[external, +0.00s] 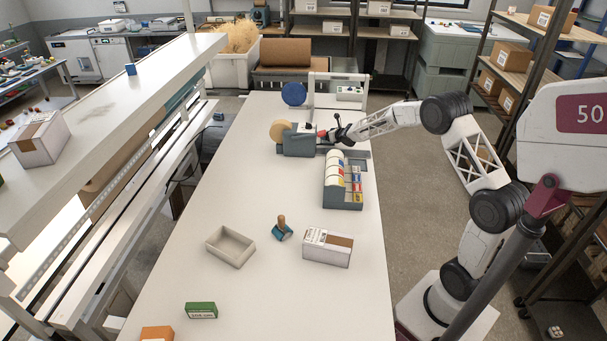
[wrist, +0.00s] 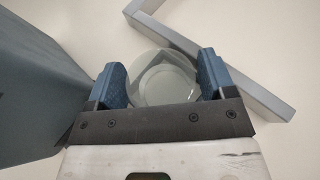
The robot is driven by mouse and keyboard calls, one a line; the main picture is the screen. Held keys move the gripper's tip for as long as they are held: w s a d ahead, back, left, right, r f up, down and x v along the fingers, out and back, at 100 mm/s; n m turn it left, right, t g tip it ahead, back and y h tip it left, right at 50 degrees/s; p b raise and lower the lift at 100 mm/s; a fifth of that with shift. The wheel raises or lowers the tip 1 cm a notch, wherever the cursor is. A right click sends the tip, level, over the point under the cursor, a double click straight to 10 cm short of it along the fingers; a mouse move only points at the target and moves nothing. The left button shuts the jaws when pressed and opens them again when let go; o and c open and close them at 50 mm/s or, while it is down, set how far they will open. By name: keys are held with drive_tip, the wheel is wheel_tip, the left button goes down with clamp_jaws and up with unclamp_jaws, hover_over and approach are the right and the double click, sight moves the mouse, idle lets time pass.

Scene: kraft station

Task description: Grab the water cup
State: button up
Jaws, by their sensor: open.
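The water cup (wrist: 162,80) is a clear, pale round cup, seen from above in the wrist view. My gripper (wrist: 162,68) is open, with one blue fingertip on each side of the cup. I cannot tell whether either finger touches it. The dark plate between the fingers covers the cup's near edge. In the external view, my gripper (external: 337,131) is at the far part of the table, beside a grey tape machine. I cannot make out the cup clearly there.
The grey tape machine (external: 297,142) is close on the left, and a grey frame bar (wrist: 220,65) lies just beyond the cup. A label dispenser (external: 342,192), white box (external: 327,248), open tray (external: 230,246) and stamp (external: 282,230) stand nearer. The table's left middle is clear.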

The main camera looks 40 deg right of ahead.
idle(0.4)
drive_tip(key=c, duration=0.7)
drive_tip(key=shift+r, duration=0.4)
drive_tip(key=shift+r, duration=1.35)
drive_tip(key=shift+s+a+r, duration=0.25)
drive_tip(key=shift+s+a, duration=0.25)
drive_tip(key=shift+s, duration=2.05)
drive_tip(key=shift+s+a+r, duration=0.25)
drive_tip(key=shift+s+a, duration=0.2)
drive_tip(key=shift+s, duration=2.1)
drive_tip(key=shift+s+a+r, duration=0.25)
drive_tip(key=shift+s+a, duration=0.25)
drive_tip(key=shift+s, duration=2.05)
drive_tip(key=shift+s, duration=0.25)
